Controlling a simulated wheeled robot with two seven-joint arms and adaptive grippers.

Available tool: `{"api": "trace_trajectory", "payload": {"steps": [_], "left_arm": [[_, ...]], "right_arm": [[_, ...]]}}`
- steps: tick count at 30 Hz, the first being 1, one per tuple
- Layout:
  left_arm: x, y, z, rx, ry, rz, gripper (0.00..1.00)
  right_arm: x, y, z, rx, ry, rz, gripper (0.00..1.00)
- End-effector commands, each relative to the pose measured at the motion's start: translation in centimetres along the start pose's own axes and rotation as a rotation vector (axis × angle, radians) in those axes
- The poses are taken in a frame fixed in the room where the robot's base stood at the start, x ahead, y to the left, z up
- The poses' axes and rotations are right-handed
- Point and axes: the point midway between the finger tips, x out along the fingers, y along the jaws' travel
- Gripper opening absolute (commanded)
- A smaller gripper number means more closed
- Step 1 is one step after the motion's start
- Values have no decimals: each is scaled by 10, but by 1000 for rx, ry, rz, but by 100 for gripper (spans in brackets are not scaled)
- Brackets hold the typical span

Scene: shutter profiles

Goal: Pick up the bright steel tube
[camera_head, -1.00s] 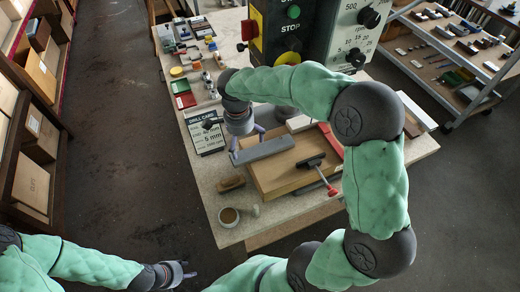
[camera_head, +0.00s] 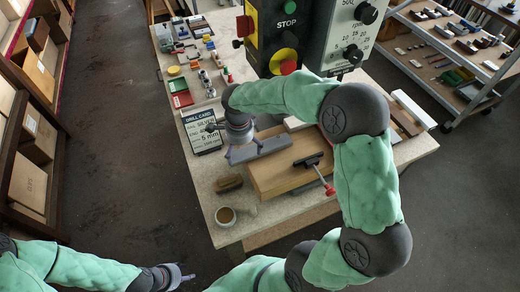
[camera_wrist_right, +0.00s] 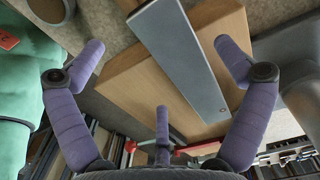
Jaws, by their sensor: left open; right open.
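My left gripper (camera_head: 187,277) is open and empty, low over the floor.
The wooden block (camera_head: 280,178) carries a red-handled clamp (camera_head: 316,170). A drill card (camera_head: 202,130), a brush (camera_head: 229,183) and a mug (camera_head: 226,215) are nearby. The drill press (camera_head: 290,40) stands behind. White and brown bars (camera_head: 413,110) lie at right.

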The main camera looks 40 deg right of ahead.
Motion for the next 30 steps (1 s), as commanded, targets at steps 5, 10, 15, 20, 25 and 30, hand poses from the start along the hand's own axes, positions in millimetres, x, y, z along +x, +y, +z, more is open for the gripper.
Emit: {"api": "trace_trajectory", "payload": {"steps": [5, 10, 15, 20, 25, 30], "left_arm": [[5, -2, 0, 0, 0, 0, 44], [6, -2, 0, 0, 0, 0, 44], [6, -2, 0, 0, 0, 0, 44], [6, -2, 0, 0, 0, 0, 44], [6, -2, 0, 0, 0, 0, 44], [6, -2, 0, 0, 0, 0, 44]], "right_arm": [[28, -3, -2, -1, 0, 4, 100], [40, -4, -2, 0, -1, 1, 100], [39, -4, -2, 0, 0, 0, 100], [39, -4, -2, 0, 0, 0, 58], [38, -4, -2, 0, 0, -2, 16], [38, -4, -2, -1, 0, -1, 15]]}}
